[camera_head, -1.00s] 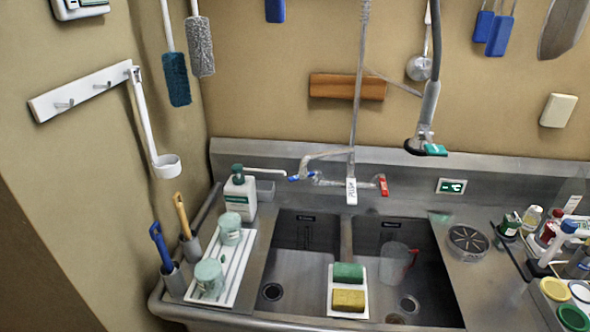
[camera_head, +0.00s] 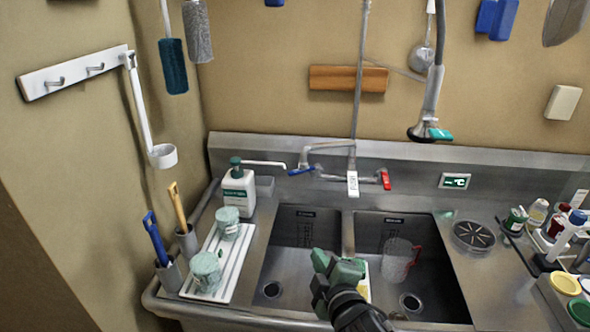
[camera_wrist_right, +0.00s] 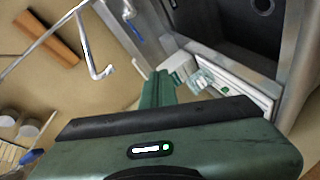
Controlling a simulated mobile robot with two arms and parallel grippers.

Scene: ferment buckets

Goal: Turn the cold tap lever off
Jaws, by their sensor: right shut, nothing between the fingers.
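The tap is on the steel backsplash behind the sink. Its cold lever with a blue end (camera_head: 300,171) points left from the tap body. The hot lever with a red end (camera_head: 385,179) is on the tap's right side. A white tag (camera_head: 352,184) hangs between them. My right gripper (camera_head: 336,265), green with a black wrist, is over the front of the sink, well below and apart from the blue lever. It is shut and empty. Its green housing (camera_wrist_right: 170,145) fills the lower part of the right wrist view. My left gripper is not in view.
A soap bottle (camera_head: 238,190) stands left of the tap, behind a white ribbed tray (camera_head: 219,272) with two green-white cups. A spray hose head (camera_head: 430,132) hangs above right. A clear jug (camera_head: 398,262) is in the right basin. Bottles crowd the right counter.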

